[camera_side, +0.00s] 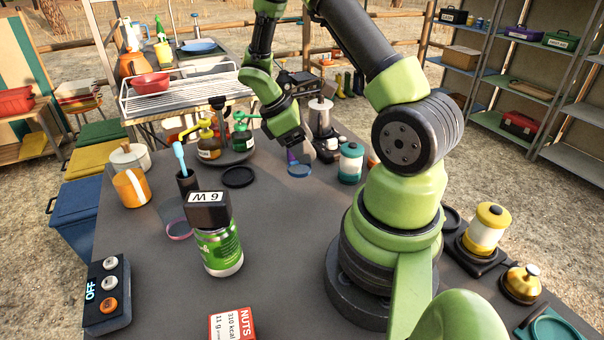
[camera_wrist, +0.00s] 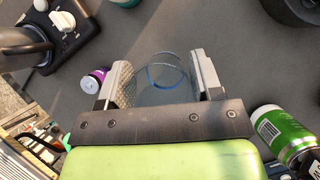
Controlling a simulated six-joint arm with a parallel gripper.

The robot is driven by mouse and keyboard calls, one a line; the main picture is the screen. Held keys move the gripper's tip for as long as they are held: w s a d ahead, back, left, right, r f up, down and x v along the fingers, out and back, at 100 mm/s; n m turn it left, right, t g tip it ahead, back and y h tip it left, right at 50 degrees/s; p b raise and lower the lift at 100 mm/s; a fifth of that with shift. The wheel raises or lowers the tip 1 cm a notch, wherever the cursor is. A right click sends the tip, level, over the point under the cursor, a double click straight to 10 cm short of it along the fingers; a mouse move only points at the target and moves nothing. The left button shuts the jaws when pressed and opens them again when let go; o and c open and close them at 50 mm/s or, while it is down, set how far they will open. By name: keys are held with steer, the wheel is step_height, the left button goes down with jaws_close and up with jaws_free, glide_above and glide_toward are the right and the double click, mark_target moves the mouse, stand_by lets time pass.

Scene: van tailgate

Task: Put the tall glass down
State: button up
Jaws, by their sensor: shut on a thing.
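The tall glass (camera_wrist: 163,88) is clear with a thin blue rim, and in the wrist view it sits between the two fingers of my gripper (camera_wrist: 162,80). The fingers press on it from both sides. In the side view my gripper (camera_side: 297,140) points down over the far part of the grey table, and the glass's bluish round end (camera_side: 299,171) shows under it. The rest of the glass is largely hidden by the gripper. I cannot tell whether its base touches the table.
A purple-topped item (camera_wrist: 95,80) is close beside the left finger. A black disc (camera_side: 238,177) and a green can (camera_side: 219,249) are to the left. The table's middle is clear.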

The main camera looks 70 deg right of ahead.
mark_target(303, 168)
steer(key=shift+f, duration=2.85)
steer(key=shift+f, duration=0.15)
steer(key=o, duration=0.9)
